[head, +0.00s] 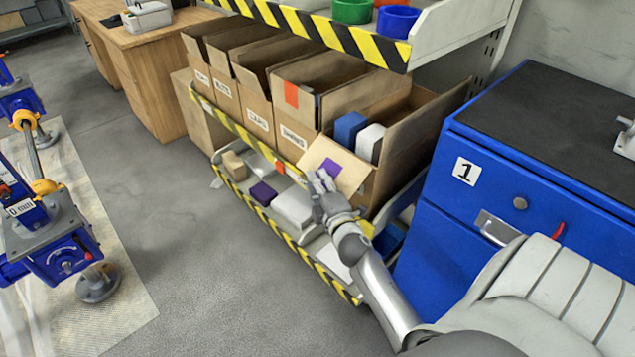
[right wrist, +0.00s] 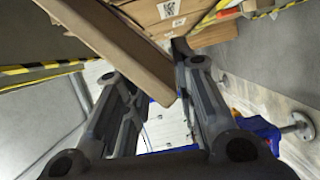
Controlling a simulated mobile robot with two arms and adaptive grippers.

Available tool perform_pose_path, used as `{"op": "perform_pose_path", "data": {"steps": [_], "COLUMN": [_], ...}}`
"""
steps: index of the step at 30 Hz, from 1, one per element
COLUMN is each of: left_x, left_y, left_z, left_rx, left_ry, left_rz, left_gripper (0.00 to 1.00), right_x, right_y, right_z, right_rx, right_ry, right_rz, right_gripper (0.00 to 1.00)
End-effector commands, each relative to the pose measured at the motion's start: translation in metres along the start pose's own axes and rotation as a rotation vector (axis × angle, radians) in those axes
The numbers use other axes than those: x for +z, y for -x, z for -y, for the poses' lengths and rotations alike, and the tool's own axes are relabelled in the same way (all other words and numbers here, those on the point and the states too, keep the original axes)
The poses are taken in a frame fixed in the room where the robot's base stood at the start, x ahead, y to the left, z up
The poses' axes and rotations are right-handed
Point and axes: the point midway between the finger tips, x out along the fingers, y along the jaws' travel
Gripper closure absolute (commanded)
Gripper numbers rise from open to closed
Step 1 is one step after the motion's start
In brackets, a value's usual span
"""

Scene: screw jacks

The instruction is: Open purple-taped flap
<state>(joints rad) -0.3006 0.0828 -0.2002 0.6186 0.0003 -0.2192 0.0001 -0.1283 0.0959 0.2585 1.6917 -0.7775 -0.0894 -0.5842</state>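The flap (head: 348,179) with the purple tape (head: 330,168) is on the front of the rightmost cardboard box (head: 420,138). It leans outward from the box opening at a slant. The box holds a blue block (head: 349,128) and a white block (head: 370,141). My right gripper (head: 322,186) is at the flap's lower left edge. In the right wrist view its fingers (right wrist: 163,95) are apart, with a brown cardboard panel (right wrist: 125,45) reaching down to between them. Whether they touch it I cannot tell. My left gripper is not in view.
More open cardboard boxes (head: 256,105) stand to the left on the shelf. A lower tray holds a purple block (head: 262,193) and a white block (head: 293,207). A blue cabinet (head: 455,225) stands right. Blue screw jacks (head: 62,250) are far left; the floor between is clear.

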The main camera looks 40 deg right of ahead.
Motion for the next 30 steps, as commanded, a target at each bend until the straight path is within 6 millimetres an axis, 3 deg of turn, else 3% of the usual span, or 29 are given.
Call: {"op": "perform_pose_path", "data": {"steps": [16,21,30], "left_x": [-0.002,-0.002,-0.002], "left_y": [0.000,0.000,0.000], "left_z": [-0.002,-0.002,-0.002], "left_rx": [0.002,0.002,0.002], "left_ry": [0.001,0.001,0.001], "left_rz": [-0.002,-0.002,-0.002], "left_gripper": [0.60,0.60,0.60], "right_x": [0.002,0.002,0.002], "right_y": [0.096,0.110,0.113], "right_z": [0.003,0.003,0.002], "right_rx": [-0.008,-0.007,-0.006], "right_ry": [-0.003,-0.003,-0.002], "right_rz": [0.004,0.004,0.003], "right_gripper": [0.75,0.75,0.75]}}
